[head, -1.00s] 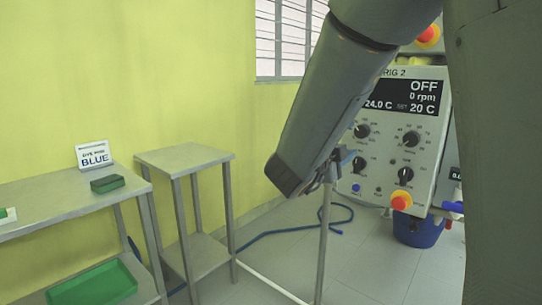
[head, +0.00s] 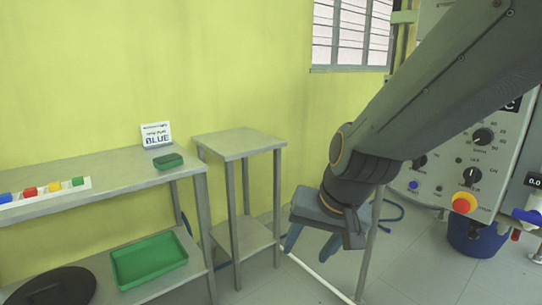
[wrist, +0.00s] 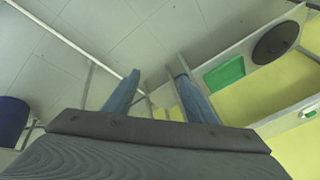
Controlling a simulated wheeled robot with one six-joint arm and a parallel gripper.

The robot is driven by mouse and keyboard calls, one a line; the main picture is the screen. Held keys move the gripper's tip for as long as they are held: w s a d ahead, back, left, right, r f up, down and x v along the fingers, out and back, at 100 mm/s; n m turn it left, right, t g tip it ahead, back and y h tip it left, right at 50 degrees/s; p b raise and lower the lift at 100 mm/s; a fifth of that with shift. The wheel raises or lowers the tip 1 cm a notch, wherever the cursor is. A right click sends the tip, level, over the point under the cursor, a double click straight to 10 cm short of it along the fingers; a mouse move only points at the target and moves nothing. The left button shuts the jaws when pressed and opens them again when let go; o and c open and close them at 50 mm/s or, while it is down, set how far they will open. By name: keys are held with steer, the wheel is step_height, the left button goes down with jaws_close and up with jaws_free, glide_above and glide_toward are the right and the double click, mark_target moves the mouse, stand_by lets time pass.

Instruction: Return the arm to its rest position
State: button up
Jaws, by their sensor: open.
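My gripper (head: 308,243) hangs at the end of my dark grey arm in the head view, right of the small metal table. Its blue fingers point down and stand apart with nothing between them. In the wrist view the two fingers of my gripper (wrist: 155,90) are spread over the pale floor, and nothing is held. The arm crosses the right side of the head view and hides part of the control panel (head: 478,160).
A small metal table (head: 238,142) stands by the yellow wall. A blue bucket (head: 478,238) stands right.

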steer(key=s+d+f+n+g+h, duration=0.1)
steer(key=s+d+n+g, duration=0.25)
steer(key=s, duration=0.65)
steer(key=s+d+r+m+h+p, duration=0.1)
steer(key=d+r+p, duration=0.6)
steer(key=p, duration=0.8)
steer(key=shift+d+r+m+g, duration=0.35)
steer(key=shift+d+m, duration=0.1)
steer(key=shift+d, duration=0.2)
steer(key=shift+s, duration=0.1)
